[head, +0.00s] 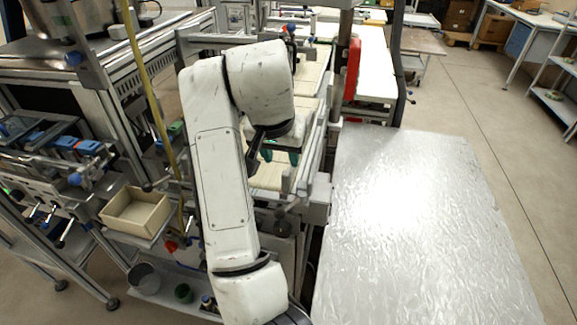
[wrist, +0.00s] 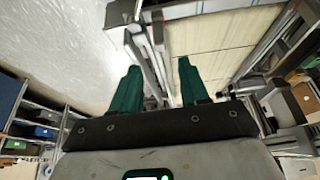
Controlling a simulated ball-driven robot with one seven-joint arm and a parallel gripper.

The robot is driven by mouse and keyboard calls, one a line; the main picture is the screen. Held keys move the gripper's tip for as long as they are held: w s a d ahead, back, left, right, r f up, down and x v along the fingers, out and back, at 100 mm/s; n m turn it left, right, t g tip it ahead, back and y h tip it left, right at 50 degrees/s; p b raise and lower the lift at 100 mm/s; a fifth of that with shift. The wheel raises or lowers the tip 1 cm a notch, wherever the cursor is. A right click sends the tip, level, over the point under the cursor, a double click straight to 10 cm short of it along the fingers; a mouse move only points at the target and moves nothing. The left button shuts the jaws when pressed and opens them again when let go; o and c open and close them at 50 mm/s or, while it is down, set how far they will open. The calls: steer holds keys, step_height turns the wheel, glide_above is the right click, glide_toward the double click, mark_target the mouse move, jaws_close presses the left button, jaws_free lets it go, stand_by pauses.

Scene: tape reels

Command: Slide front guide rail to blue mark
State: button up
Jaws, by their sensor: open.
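My gripper (head: 280,156) reaches down over the cream conveyor belt (head: 268,177) in the head view, partly hidden by my white arm. In the wrist view my gripper (wrist: 157,66) has its two green fingers spread apart. Grey metal rail parts (wrist: 147,55) run along the belt's edge and appear in the space between the fingers. I cannot tell whether a finger touches them. These look like the front guide rail, beside the cream belt (wrist: 215,45).
A broad shiny silver surface (head: 415,220) lies right of the conveyor. A cream open box (head: 136,212) and a rack with blue parts (head: 75,145) stand at the left. A red part (head: 352,67) is beyond the conveyor. Open floor lies at the far right.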

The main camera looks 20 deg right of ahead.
mark_target(286, 173)
steer(key=p+x, duration=0.1)
steer(key=x, duration=0.9)
steer(key=shift+s+a, duration=0.1)
jaws_close()
stand_by(0.3)
